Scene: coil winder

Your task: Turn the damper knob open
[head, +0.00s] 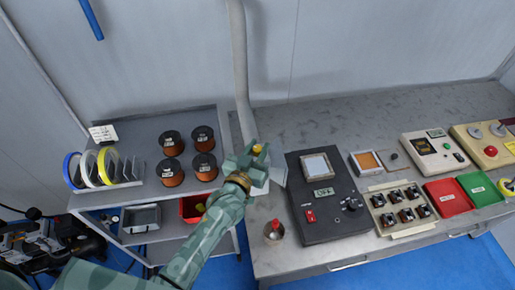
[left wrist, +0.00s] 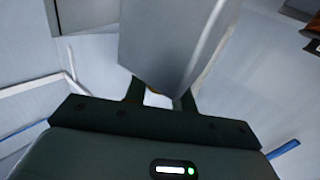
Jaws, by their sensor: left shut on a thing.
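My left gripper (head: 255,156) is at the lower part of the grey duct pipe (head: 240,70), between the shelf and the bench. It is shut on a small yellow thing (head: 257,149), which seems to be the damper knob and is mostly hidden by the fingers. In the left wrist view, the grey duct (left wrist: 172,40) stands close in front of the fingers (left wrist: 160,98). A sliver of orange-yellow shows between them. How far the knob is turned cannot be told. My right gripper is not in view.
A shelf unit (head: 150,197) with several copper wire spools stands to the left. On the bench (head: 300,255) to the right are a black device (head: 325,222), a tray of small coils (head: 385,228), red and green bins and control boxes. A red-topped jar (head: 274,232) stands near the bench's front left.

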